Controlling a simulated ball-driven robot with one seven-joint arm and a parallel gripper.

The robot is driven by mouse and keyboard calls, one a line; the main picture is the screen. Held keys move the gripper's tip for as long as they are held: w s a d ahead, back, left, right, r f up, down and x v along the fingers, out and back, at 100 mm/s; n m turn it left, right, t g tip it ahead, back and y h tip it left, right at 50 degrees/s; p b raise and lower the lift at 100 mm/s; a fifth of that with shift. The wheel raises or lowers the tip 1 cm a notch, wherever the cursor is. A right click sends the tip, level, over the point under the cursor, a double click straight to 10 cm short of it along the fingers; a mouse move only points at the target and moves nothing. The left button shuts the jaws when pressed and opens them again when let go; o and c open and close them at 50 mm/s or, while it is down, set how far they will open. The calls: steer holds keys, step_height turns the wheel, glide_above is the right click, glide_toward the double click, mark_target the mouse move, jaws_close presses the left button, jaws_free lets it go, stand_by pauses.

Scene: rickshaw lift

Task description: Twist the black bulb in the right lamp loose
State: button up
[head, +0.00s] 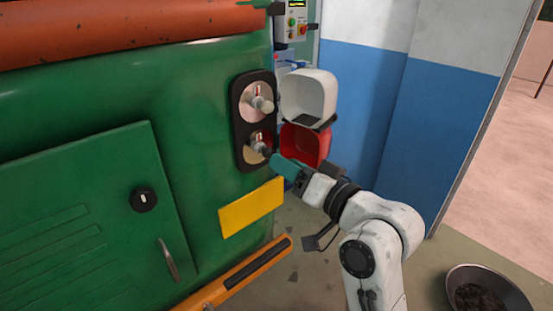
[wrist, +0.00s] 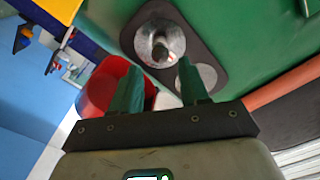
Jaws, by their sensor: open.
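The right lamp is a black panel (head: 240,125) on the green rickshaw body, with two round metal reflectors. The upper reflector holds a pale bulb (head: 264,104). The lower reflector holds a darker bulb (head: 258,146), which looks greyish black in the wrist view (wrist: 160,53). A white cover (head: 309,92) and a red cover (head: 306,143) hang open at the right of the panel. My gripper (head: 274,161) is just right of and below the lower bulb. In the wrist view my gripper (wrist: 158,70) is open and empty, its teal fingers short of the dark bulb.
A yellow plate (head: 251,207) and an orange bar (head: 245,270) are below the lamp. A control box (head: 297,20) with buttons is behind. A blue and white wall (head: 370,110) stands right. A round pan (head: 487,273) with dark contents is at lower right.

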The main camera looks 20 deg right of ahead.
mark_target(265, 151)
steer(key=shift+w+a+m+p, duration=0.25)
steer(key=shift+w+m+p, duration=0.75)
steer(key=shift+m, duration=0.85)
steer(key=shift+w+a+m+p, duration=0.25)
steer(key=shift+w+m+p, duration=0.3)
steer(key=shift+m+p, duration=1.1)
steer(key=shift+w+a+m+p, duration=0.25)
steer(key=shift+w+m+p, duration=0.6)
steer(key=shift+m, duration=1.25)
steer(key=c, duration=0.6)
